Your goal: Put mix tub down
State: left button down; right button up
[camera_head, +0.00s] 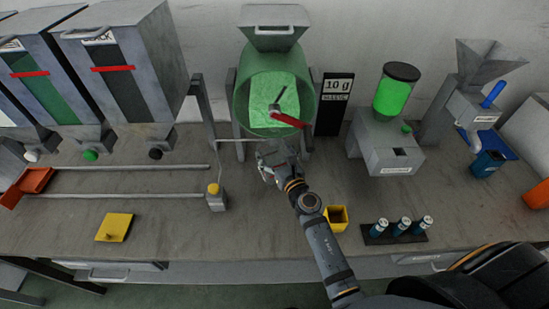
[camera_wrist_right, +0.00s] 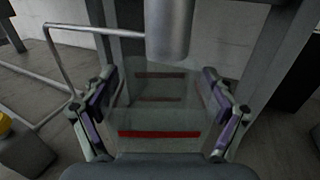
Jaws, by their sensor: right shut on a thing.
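The mix tub (camera_wrist_right: 160,112) is a clear, see-through container with a red line across its near side and darker marks higher up. My right gripper (camera_wrist_right: 157,104) is shut on it, one finger on each side, in the right wrist view. A grey cylindrical spout (camera_wrist_right: 168,28) shows just above and behind the tub. In the head view my right gripper (camera_head: 270,160) is in front of the foot of the green mixing drum (camera_head: 242,102). The tub is hard to make out there. I cannot tell whether it touches the bench. My left gripper is not in view.
A yellow-topped post (camera_head: 214,196) with a thin rod stands left of the gripper. A yellow open box (camera_head: 336,217) and a rack of blue cylinders (camera_head: 380,238) lie to the right. A "10 g" sign (camera_head: 338,88) stands beside the drum. The front middle bench (camera_head: 170,220) is clear.

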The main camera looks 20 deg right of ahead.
aim_at(269, 149)
notch_tip(269, 149, down, 4)
jog(key=b, duration=0.2)
jog(key=shift+b, duration=0.3)
jog(key=shift+r, duration=0.2)
jog(key=shift+f, duration=0.15)
jog(key=o, duration=1.5)
